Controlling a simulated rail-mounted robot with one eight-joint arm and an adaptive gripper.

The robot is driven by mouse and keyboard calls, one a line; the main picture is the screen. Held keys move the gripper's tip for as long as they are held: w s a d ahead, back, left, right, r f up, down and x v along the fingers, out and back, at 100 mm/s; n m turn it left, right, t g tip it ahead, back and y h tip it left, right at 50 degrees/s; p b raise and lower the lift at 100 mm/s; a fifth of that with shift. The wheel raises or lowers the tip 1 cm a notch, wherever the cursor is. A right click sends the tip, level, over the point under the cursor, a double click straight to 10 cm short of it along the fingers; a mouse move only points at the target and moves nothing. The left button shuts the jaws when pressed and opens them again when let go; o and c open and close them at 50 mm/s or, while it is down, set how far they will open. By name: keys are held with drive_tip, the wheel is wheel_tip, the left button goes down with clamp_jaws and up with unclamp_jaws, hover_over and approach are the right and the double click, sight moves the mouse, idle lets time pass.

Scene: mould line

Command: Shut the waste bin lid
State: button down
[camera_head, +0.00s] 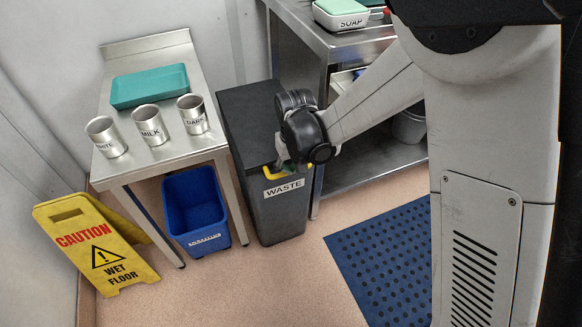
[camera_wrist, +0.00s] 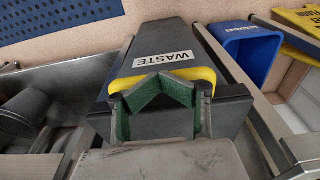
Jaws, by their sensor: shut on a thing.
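The waste bin (camera_head: 282,213) is a tall dark grey bin with a white WASTE label, between the steel table and the steel shelf unit. Its dark lid (camera_head: 245,113) lies across the top, looking level or nearly so; I cannot tell if it is fully flush. A yellow handle (camera_head: 274,175) runs along the lid's front edge, and the yellow strip (camera_wrist: 200,76) also shows in the wrist view. My gripper (camera_head: 286,163) is at this front edge. In the wrist view its green-padded fingers (camera_wrist: 160,88) are closed together on the handle. The arm hides part of the lid's right side.
The steel table (camera_head: 165,158) at left holds three labelled metal cups and a teal tray (camera_head: 150,86). A blue bin (camera_head: 195,212) stands under it. A yellow wet-floor sign (camera_head: 95,245) is at far left. A blue mat (camera_head: 385,260) lies right. Floor before the bin is clear.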

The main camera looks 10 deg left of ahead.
wheel_tip(320, 180, up, 14)
drive_tip(key=s+d+p, duration=0.2)
drive_tip(key=p, duration=0.4)
drive_tip(key=s+d+r+m+t+p, duration=0.2)
drive_tip(key=s+d+r+m+p, duration=0.15)
drive_tip(key=d+r, duration=1.25)
drive_tip(key=s+d+r+m+t+p, duration=0.1)
drive_tip(key=s+d+r+t+p, duration=0.1)
drive_tip(key=s+d+r, duration=0.2)
drive_tip(key=s+d+r+m+t+p, duration=0.2)
drive_tip(key=s+d+r, duration=0.1)
drive_tip(key=s+d, duration=0.5)
drive_tip(key=d, duration=0.3)
drive_tip(key=shift+r+h+p, duration=0.3)
drive_tip(key=shift+r+p, duration=0.05)
drive_tip(key=shift+s+m, duration=0.1)
drive_tip(key=shift+m, duration=0.15)
